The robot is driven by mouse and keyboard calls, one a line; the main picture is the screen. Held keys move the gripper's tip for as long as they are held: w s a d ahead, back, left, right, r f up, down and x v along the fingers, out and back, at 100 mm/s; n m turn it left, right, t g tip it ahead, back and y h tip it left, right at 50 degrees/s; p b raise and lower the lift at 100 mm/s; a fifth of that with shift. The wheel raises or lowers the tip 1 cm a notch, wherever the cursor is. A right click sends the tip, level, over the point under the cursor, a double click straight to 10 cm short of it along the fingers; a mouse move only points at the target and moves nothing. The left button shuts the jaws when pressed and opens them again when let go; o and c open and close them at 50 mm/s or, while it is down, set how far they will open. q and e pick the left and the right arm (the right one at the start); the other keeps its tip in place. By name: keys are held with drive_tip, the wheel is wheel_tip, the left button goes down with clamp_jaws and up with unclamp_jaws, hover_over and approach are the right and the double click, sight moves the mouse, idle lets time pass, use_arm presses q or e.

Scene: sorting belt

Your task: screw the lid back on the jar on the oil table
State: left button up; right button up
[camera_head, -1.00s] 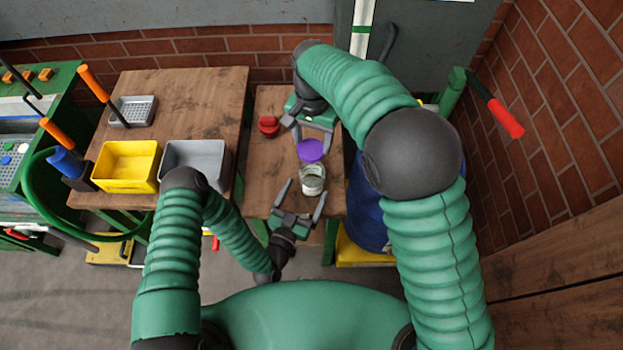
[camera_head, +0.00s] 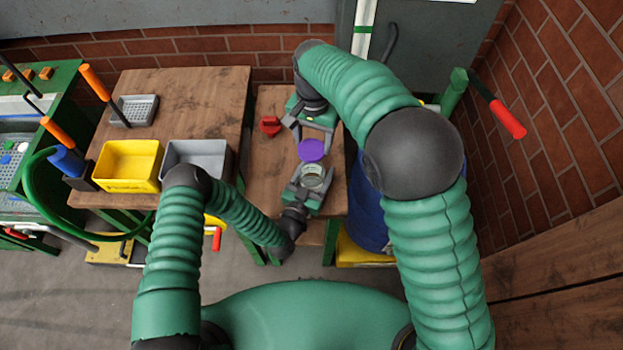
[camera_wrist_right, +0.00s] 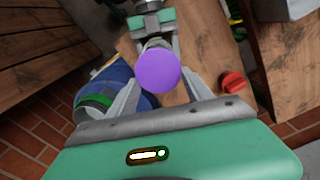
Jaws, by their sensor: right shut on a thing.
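The purple lid (camera_head: 311,150) is held by my right gripper (camera_head: 312,143), which is shut on it. The lid also shows in the right wrist view (camera_wrist_right: 158,71), between the fingers of my right gripper (camera_wrist_right: 160,88). The glass jar (camera_head: 312,178) stands upright on the narrow wooden oil table (camera_head: 268,180), just nearer to me than the lid. My left gripper (camera_head: 311,176) has one finger on each side of the jar and looks open around it; contact cannot be made out. In the wrist view the lid hides most of the jar.
A red knob-like object (camera_head: 270,125) lies on the table left of the lid. A blue drum (camera_head: 368,205) stands right of the table. Yellow (camera_head: 128,184) and grey (camera_head: 198,151) bins sit on the larger table to the left. A brick wall is behind.

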sight(312, 178)
use_arm(q)
drive_tip(key=shift+d, duration=0.25)
drive_tip(key=c, duration=0.7)
use_arm(e)
drive_tip(key=shift+d, duration=0.3)
use_arm(q)
clamp_jaws()
drive_tip(key=shift+a, duration=0.1)
use_arm(e)
drive_tip(key=shift+a+f, duration=0.1)
drive_tip(key=shift+f, duration=2.35)
drive_tip(key=shift+f, duration=0.85)
drive_tip(key=shift+f, duration=0.6)
drive_tip(key=m, duration=0.3)
drive_tip(key=shift+s, duration=0.15)
